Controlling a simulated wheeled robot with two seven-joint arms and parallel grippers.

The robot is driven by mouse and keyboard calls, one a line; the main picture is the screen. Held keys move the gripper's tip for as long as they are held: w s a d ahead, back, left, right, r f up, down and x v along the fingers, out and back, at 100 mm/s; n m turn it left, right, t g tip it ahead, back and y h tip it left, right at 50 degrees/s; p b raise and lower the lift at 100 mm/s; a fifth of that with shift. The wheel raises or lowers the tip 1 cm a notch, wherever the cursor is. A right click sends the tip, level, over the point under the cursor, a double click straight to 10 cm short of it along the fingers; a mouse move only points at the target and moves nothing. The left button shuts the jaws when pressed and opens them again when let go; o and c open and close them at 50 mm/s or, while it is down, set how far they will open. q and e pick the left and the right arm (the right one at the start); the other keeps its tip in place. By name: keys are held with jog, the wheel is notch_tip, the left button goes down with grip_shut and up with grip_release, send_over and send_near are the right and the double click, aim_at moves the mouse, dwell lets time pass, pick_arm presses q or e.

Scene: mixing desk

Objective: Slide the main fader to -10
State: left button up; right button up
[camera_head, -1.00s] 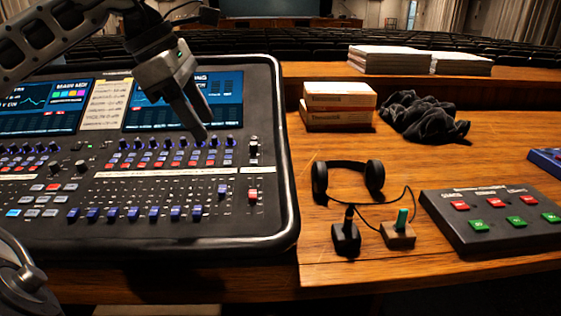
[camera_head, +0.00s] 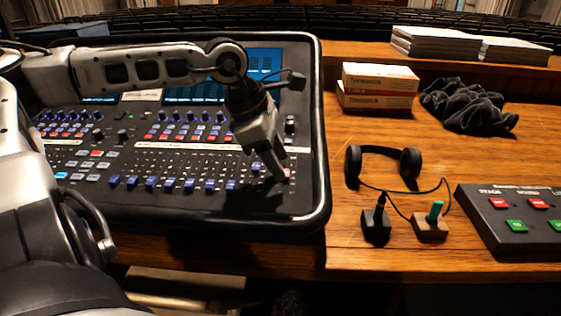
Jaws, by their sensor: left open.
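The mixing desk (camera_head: 312,200) stands at the left with a row of blue channel faders (camera_head: 189,185) along its front. The red-capped main fader (camera_head: 287,172) is at the right end of that row and is mostly hidden by my left gripper. My left gripper (camera_head: 280,175) points down at the desk's right edge, with its fingertips at the main fader. Its jaws are open around or beside the cap; I cannot tell which, nor whether they touch it. The scale marks by the fader are too small to read. My right gripper is not in view.
Headphones (camera_head: 410,163) and two small switch boxes, a black one (camera_head: 376,225) and a wooden one (camera_head: 430,226), are right of the desk. A button panel (camera_head: 510,245), boxes (camera_head: 378,90), a black cloth (camera_head: 468,105) and paper stacks (camera_head: 437,43) lie farther right.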

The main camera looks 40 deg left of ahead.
pick_arm(q)
jog(key=shift+x, duration=0.9)
grip_shut()
jog(key=shift+w+a+b, duration=0.45)
jog(key=shift+w+b, duration=0.05)
jog(key=shift+b, duration=0.25)
jog(key=shift+w+a+r, duration=0.1)
jog(key=shift+w+a, duration=0.05)
jog(key=shift+w, duration=0.05)
grip_release()
jog(key=shift+r, duration=0.1)
